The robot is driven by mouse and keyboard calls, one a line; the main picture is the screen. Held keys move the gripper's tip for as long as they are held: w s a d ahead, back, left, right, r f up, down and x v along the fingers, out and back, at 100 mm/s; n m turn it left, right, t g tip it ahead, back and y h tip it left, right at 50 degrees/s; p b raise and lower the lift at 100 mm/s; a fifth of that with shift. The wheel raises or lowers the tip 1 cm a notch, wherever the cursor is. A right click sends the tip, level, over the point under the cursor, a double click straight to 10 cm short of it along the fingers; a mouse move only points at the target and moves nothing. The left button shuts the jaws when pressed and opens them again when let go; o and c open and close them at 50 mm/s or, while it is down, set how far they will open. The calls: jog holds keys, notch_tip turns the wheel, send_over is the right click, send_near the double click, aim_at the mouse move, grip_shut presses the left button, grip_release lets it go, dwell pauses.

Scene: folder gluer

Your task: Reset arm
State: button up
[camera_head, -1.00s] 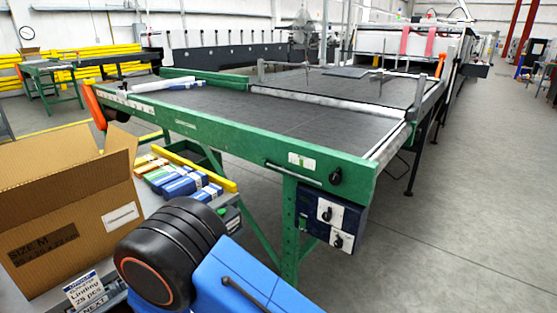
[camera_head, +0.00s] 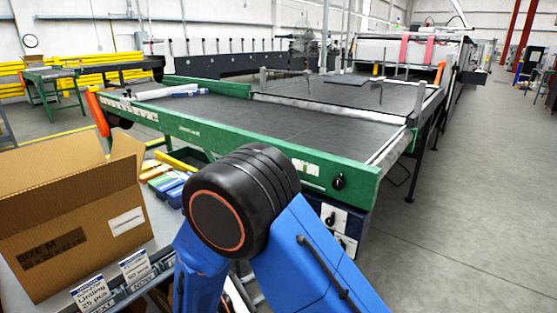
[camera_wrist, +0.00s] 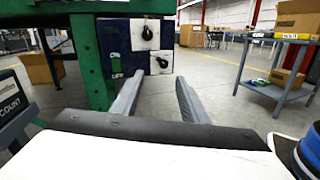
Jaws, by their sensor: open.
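My gripper (camera_wrist: 158,100) shows in the wrist view with its two grey fingers apart and nothing between them. It points toward a control box (camera_wrist: 140,45) with black knobs on the green machine frame (camera_wrist: 97,60), with a gap of floor between. In the head view my blue arm, with its black joint, stands in front of the folder gluer's green frame (camera_head: 345,178); my gripper is out of that view.
An open cardboard box (camera_head: 60,225) stands at the left, beside label cards (camera_head: 95,292). Folded cartons (camera_head: 170,190) lie behind it, partly hidden by my arm. In the wrist view a grey cart (camera_wrist: 270,90) carries boxes at the right. Floor on the right (camera_head: 480,200) is clear.

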jog(key=s+d+r+m+g+y, duration=0.2)
jog(key=d+r+m+g, duration=0.15)
jog(key=d, duration=0.35)
jog(key=s+d+r+m+g+y, duration=0.1)
jog(key=d+r+m+g, duration=0.25)
jog(key=d, duration=0.45)
jog(key=s+d+r+m+g+y, duration=0.2)
jog(key=d+m+g, duration=0.15)
jog(key=d, duration=0.35)
jog(key=s+d+r+m+t+y, duration=0.2)
jog(key=s+d+r+m+y, duration=0.2)
jog(key=s+m+y, duration=0.1)
jog(key=s+d+r+m+t+y, duration=0.3)
jog(key=s+d+r+m+y, duration=0.1)
jog(key=s+m, duration=0.3)
jog(key=shift+s+m+y, duration=0.35)
jog(key=shift+s+y, duration=0.35)
jog(key=shift+s, duration=0.6)
